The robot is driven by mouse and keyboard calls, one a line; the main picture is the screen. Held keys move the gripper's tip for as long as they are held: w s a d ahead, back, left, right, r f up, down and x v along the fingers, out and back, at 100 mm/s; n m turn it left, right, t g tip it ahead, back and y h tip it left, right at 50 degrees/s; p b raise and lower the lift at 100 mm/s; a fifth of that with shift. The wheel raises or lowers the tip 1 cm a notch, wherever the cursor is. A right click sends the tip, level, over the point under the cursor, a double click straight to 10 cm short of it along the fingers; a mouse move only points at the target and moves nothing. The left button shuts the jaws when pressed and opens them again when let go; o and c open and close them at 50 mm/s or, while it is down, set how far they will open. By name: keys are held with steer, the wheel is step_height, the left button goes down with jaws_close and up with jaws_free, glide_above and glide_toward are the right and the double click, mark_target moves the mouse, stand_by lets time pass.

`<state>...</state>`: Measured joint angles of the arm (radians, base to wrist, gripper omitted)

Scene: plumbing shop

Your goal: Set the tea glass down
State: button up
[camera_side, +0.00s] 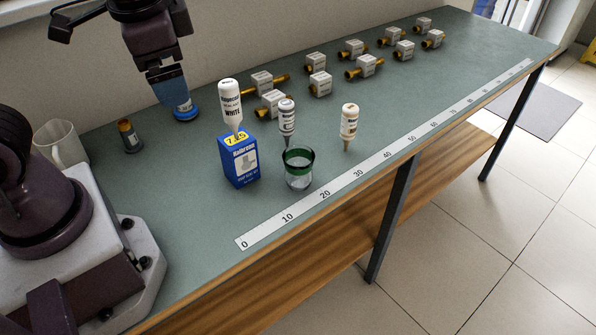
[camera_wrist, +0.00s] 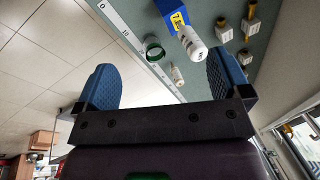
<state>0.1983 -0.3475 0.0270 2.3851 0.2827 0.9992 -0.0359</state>
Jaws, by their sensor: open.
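The tea glass (camera_side: 299,170) is clear with a dark green band at its rim. It stands upright on the green bench top, just right of a blue box (camera_side: 239,163) and close to the ruler strip. In the wrist view the glass (camera_wrist: 153,48) shows as a green ring beside the ruler. My gripper (camera_side: 172,88) is over the back left of the bench, well apart from the glass. In the wrist view its two blue fingers (camera_wrist: 160,75) are wide apart, with nothing held between them.
A mug (camera_side: 62,146) and small bottle (camera_side: 129,135) stand left. Several brass-ended valves (camera_side: 366,66) fill the back.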

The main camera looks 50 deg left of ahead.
steer(key=w+d+f+m+g+y, duration=0.2)
steer(key=w+f+m+y, duration=0.3)
steer(key=f+m+y, duration=0.15)
steer(key=m+t+y, duration=0.2)
steer(key=m+t, duration=1.3)
steer(key=m, duration=0.3)
glide_toward(295, 178)
steer(key=shift+g, duration=0.3)
steer(key=x, duration=0.7)
steer(key=shift+w+d+r, duration=0.1)
steer(key=shift+w+d, duration=0.05)
steer(key=shift+w, duration=0.2)
steer(key=shift+x, duration=2.65)
steer(key=shift+s, duration=0.1)
steer(key=c, duration=1.1)
steer(key=shift+r, duration=0.15)
steer(key=shift+c, duration=0.3)
